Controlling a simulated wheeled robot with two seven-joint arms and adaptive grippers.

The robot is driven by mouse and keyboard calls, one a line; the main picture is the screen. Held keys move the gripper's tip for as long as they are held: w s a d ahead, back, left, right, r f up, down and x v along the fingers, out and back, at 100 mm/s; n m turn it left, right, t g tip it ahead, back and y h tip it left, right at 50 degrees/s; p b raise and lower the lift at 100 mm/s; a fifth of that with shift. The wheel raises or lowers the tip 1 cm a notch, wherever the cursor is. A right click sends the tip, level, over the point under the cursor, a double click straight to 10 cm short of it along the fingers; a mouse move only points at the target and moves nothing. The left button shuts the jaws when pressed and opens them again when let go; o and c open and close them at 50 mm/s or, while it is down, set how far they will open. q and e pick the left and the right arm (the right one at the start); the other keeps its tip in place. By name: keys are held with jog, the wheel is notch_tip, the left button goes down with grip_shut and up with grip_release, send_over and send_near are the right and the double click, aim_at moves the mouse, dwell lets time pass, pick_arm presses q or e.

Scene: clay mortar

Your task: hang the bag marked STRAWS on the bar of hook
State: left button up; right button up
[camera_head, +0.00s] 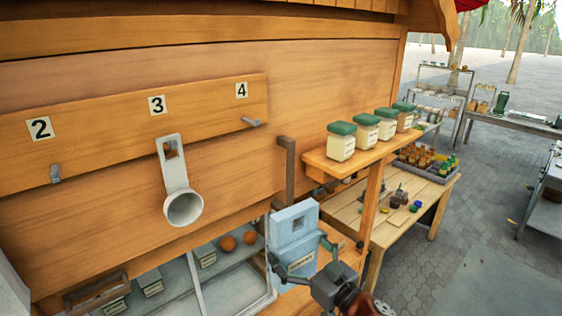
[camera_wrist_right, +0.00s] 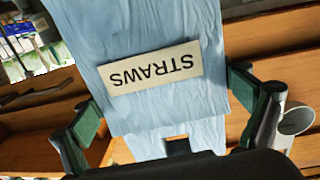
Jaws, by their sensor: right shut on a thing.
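The light blue bag (camera_head: 291,222) hangs upright in the head view, with a square hole near its top. My right gripper (camera_head: 302,257) is shut on it, a finger at each side. In the right wrist view, the bag (camera_wrist_right: 150,35) carries an upside-down STRAWS label (camera_wrist_right: 155,68), between the fingers of my right gripper (camera_wrist_right: 165,95). The bag is apart from the board's hooks, below and right of hook 4 (camera_head: 251,121). Hook 2 (camera_head: 55,173) is empty. Hook 3 is mostly hidden behind a hanging grey holder (camera_head: 175,175). My left gripper is not in view.
The wooden board (camera_head: 100,135) bears numbers 2, 3 and 4. A dark upright bracket (camera_head: 287,170) stands out close above the bag. A shelf (camera_head: 320,163) with several green-lidded jars is at the right. A glass case (camera_head: 235,285) with oranges lies below.

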jog(key=shift+n+g+y, duration=0.4)
jog(key=shift+n+y, duration=0.2)
jog(key=shift+y, duration=0.1)
jog(key=a+r+p, duration=0.1)
jog(key=r, duration=0.4)
jog(key=a+r+p, duration=0.1)
jog(key=r, duration=0.4)
jog(key=a+r+p, duration=0.1)
jog(key=r, duration=0.4)
jog(key=shift+s+a+r+p, duration=0.2)
jog(key=shift+a+r+p, duration=0.05)
jog(key=shift+p, duration=0.15)
notch_tip(320, 180, up, 9)
jog(key=s+p, duration=0.2)
jog(key=shift+f+b+x, duration=0.1)
jog(key=shift+f+x, duration=0.1)
jog(key=shift+x, duration=1.4)
jog(key=shift+f+b+x, duration=0.15)
jog(key=shift+f+x, duration=0.05)
jog(key=shift+x, duration=1.4)
jog(key=shift+f+b+x, duration=0.1)
jog(key=shift+f+x, duration=0.1)
jog(key=shift+x, duration=1.4)
jog(key=shift+w+a+f, duration=0.4)
jog(key=shift+a+f, duration=0.05)
jog(key=shift+f, duration=0.1)
jog(key=o, duration=1.1)
